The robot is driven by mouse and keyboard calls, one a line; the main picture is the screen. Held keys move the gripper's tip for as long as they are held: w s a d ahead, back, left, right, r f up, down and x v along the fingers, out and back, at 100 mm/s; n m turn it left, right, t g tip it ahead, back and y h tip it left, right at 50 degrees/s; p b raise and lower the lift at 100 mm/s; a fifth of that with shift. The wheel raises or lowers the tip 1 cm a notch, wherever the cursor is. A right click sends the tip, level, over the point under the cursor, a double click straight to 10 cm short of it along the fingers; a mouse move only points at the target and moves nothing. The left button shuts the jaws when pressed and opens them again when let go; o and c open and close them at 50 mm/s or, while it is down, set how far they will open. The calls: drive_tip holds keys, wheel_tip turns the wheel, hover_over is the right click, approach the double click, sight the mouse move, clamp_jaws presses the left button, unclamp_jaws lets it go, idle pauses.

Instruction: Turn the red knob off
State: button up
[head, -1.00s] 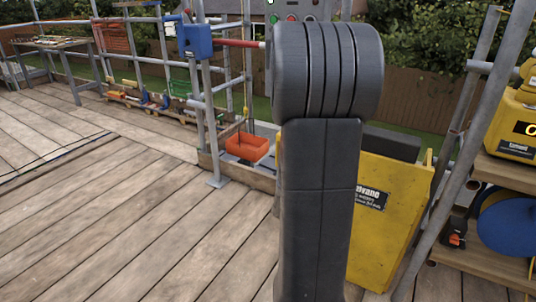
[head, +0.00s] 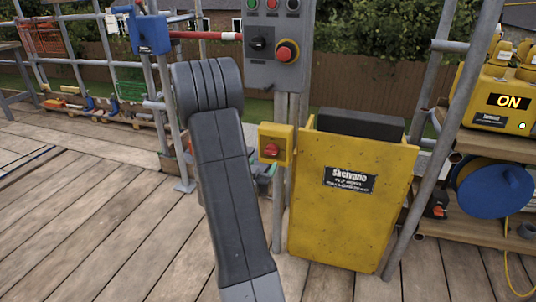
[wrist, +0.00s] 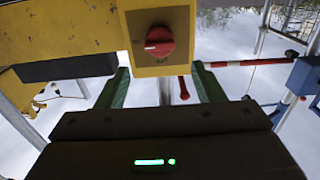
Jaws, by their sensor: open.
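The red knob (head: 271,150) is on the front of a small yellow box (head: 288,135) beside a tall yellow panel. It also shows in the wrist view (wrist: 159,41), where its grip ridge looks roughly crosswise. My gripper (wrist: 160,70) is open, its two green fingers apart with nothing held between them. In the wrist view the knob appears just beyond the fingertips, centred between them; they do not visibly touch it.
A large yellow panel (head: 352,225) stands right of the small box. Above is a grey control box (head: 275,75) with a red button (head: 287,51) and black switch. A yellow unit (head: 500,108) on the right shelf reads ON. Scaffold poles stand around; wooden deck is clear at left.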

sight(270, 152)
drive_tip(key=x, duration=0.8)
drive_tip(key=shift+w+d+b, duration=0.1)
drive_tip(key=shift+w+b, duration=0.25)
drive_tip(key=c, duration=1)
